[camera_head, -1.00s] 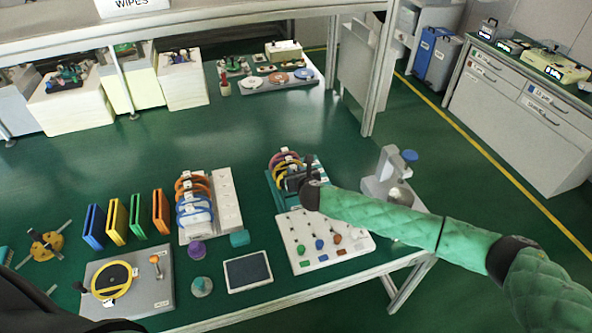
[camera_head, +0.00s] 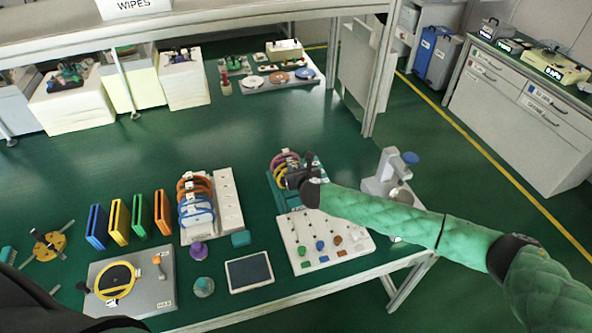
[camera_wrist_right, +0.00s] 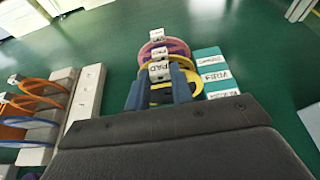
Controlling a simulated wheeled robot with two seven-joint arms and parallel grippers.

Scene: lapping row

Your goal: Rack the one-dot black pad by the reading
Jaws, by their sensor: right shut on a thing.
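My right gripper (camera_head: 298,178) is over the front of the teal rack (camera_head: 280,200), which holds several ringed pads (camera_head: 281,159). In the right wrist view, my right gripper (camera_wrist_right: 160,92) is shut on a pad with a white PAD tag (camera_wrist_right: 160,71). A yellow rim (camera_wrist_right: 190,80) shows around the fingers, at or just behind the held pad. Its dots and face cannot be made out. Pink and purple pads stand behind it. Rack labels (camera_wrist_right: 215,76) include FIRM. A gauge stand (camera_head: 386,174) with a blue knob stands right of the rack. My left gripper is not in view.
A white board (camera_head: 325,240) with coloured knobs lies in front of the rack. A white rack (camera_head: 228,200) with orange and blue rings stands to the left. A yellow-rimmed black disc (camera_head: 114,282) sits on a grey plate.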

